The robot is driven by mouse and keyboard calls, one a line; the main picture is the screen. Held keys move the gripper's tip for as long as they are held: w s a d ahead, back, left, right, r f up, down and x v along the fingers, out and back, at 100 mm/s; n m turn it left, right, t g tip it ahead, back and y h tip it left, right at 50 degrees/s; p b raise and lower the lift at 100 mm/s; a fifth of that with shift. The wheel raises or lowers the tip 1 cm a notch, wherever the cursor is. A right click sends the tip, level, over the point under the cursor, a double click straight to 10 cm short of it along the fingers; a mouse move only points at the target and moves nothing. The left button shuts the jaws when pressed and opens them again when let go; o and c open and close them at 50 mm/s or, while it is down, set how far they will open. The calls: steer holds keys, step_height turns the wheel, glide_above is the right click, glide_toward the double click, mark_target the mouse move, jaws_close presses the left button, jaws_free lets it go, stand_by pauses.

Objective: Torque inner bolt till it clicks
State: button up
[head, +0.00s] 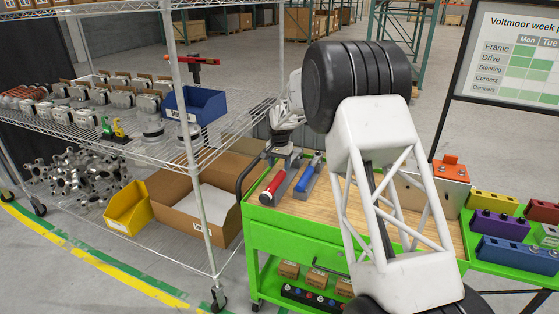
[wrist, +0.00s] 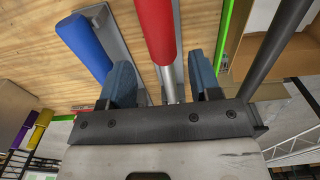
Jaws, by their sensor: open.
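A red-handled tool (head: 272,187) and a blue-handled tool (head: 307,178) lie in grey holders on the wooden cart top. In the wrist view, my gripper (wrist: 162,75) is open, its two blue-padded fingers on either side of the red tool (wrist: 155,28), near where the handle meets its metal shaft. I cannot tell whether the fingers touch it. The blue tool (wrist: 84,44) is just left of the left finger. The inner bolt cannot be made out.
The green cart (head: 290,240) has a dark handle rail by my gripper. A wire shelf (head: 215,150) with bins and metal parts stands left. Colored blocks (head: 495,225) sit on a green surface at right, below a schedule board (head: 520,55).

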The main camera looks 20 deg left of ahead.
mark_target(280, 174)
steer(key=shift+f, duration=3.6)
jaws_close()
steer(key=shift+r, duration=0.25)
steer(key=shift+r, duration=3.3)
